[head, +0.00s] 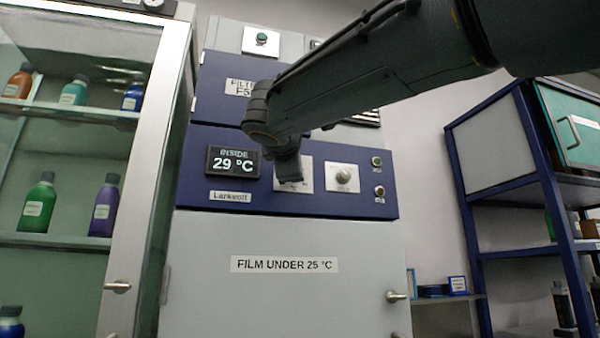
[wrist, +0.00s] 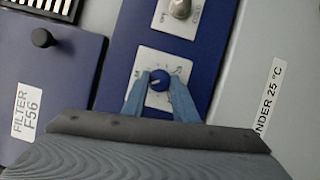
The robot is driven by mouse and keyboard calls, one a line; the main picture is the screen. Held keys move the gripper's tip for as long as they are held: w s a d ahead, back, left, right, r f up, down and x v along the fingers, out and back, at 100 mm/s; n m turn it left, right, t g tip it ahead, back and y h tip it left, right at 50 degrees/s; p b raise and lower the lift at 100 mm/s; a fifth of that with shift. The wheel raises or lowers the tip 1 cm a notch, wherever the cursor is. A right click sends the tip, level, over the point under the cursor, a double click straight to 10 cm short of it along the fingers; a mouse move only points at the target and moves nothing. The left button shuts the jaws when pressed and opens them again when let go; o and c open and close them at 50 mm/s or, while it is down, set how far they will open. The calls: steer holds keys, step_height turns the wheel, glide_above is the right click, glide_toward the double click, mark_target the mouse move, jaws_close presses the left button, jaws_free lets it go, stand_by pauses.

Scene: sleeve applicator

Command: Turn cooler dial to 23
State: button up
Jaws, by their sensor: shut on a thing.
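The cooler's blue panel (head: 240,202) has a display (head: 232,162) reading "INSIDE 29 °C". The scale marks are too small to read. In the head view my gripper (head: 288,168) is in front of the dial and hides the knob; part of its plate (head: 306,174) shows.
A second plate with a pale knob (head: 343,176) is just right of the dial. The door below has a label (head: 284,264) reading "FILM UNDER 25 °C". A glass cabinet (head: 140,180) stands left, a blue rack (head: 520,184) right.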

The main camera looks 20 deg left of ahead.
steer(key=o, duration=1.1)
steer(key=shift+c, duration=0.2)
steer(key=s+d+b, duration=0.1)
steer(key=s, duration=0.6)
steer(key=shift+s+d+f, duration=0.15)
steer(key=shift+s+f, duration=0.1)
steer(key=shift+s, duration=0.1)
